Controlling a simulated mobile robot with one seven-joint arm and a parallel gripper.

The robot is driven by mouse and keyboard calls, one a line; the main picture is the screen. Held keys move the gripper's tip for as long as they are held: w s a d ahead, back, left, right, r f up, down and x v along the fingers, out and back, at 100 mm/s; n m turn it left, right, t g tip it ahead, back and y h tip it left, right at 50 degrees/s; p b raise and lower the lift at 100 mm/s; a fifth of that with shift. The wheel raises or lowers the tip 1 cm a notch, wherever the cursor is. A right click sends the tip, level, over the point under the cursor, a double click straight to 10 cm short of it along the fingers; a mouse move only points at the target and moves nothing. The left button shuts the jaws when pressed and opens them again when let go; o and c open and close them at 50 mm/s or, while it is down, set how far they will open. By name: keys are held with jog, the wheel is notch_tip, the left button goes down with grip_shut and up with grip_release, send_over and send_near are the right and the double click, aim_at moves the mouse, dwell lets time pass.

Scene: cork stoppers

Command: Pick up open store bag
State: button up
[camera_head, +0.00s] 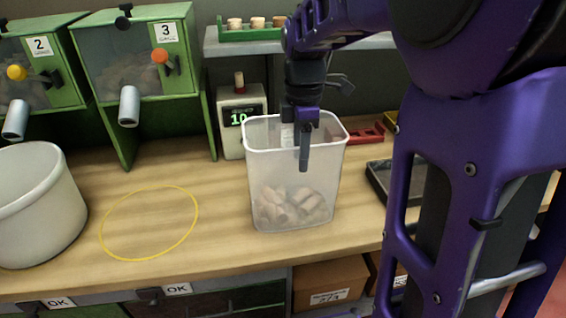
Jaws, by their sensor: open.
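A translucent open-topped container (262,165) with a white rim stands upright on the wooden bench. It holds a heap of cork stoppers (292,207) in its lower part. It looks more like a stiff bin than a bag, and no other bag shows. My gripper (304,158) points down over the container's mouth, with a finger in front of or inside its near wall; I cannot tell which. The jaws are open and hold nothing that I see.
A white bucket (38,205) stands at the left, and a yellow circle (150,256) marks bare bench between them. A counter reading 10 (234,146) stands behind the container. A dark tray (377,190) lies to its right. Green dispensers (185,95) stand behind left.

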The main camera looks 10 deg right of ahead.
aim_at(292, 174)
notch_tip(292, 174, down, 5)
jog(key=shift+w+r, duration=0.1)
jog(key=shift+r, duration=0.05)
grip_shut()
dwell(1.4)
